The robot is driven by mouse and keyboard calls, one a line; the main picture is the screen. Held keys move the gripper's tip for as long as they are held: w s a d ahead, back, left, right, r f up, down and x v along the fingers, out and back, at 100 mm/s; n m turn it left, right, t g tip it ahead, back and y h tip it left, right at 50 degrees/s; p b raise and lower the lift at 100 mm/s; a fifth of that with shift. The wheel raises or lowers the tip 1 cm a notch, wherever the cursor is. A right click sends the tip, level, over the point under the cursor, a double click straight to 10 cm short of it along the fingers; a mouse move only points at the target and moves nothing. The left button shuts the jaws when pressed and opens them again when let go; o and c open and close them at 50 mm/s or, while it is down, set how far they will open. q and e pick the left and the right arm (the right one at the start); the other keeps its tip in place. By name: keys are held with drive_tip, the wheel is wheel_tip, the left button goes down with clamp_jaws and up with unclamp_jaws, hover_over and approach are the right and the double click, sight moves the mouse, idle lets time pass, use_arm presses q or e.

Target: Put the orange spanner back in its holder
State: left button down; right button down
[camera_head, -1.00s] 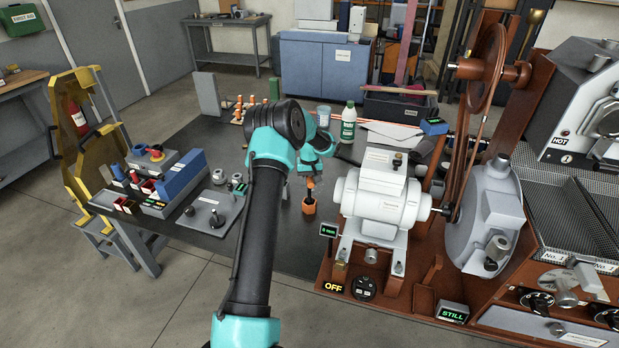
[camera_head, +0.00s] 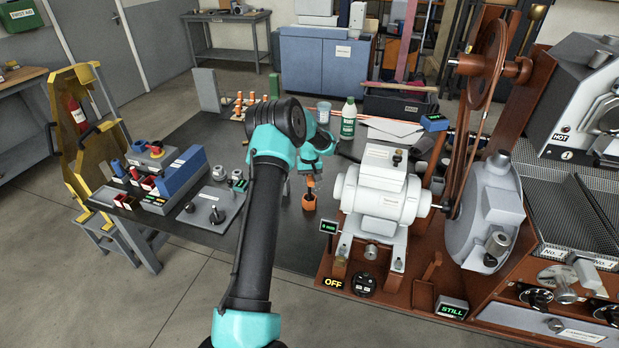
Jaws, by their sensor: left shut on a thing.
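My left gripper (camera_head: 310,179) points down over the dark bench, left of the white motor. It is shut on a small orange piece, which I take to be the orange spanner (camera_head: 309,202); only its lower end shows below the jaws. I cannot tell whether this end touches the bench. A rack with several orange-topped pieces (camera_head: 239,104) stands farther back, partly behind my arm. I cannot tell which thing is the spanner's holder. My right gripper is not in view.
The white motor (camera_head: 382,195) stands close to the right of my gripper. Behind are a white bottle with a green cap (camera_head: 348,119) and a clear cup (camera_head: 324,112). A grey plate with knobs (camera_head: 212,206) lies left. The dark bench (camera_head: 290,240) is bare in front.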

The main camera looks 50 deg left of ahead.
use_arm(q)
drive_tip(key=shift+f, duration=1.05)
drive_tip(key=c, duration=0.8)
unclamp_jaws()
wheel_tip(320, 180, up, 17)
drive_tip(key=shift+r, duration=0.2)
idle(0.3)
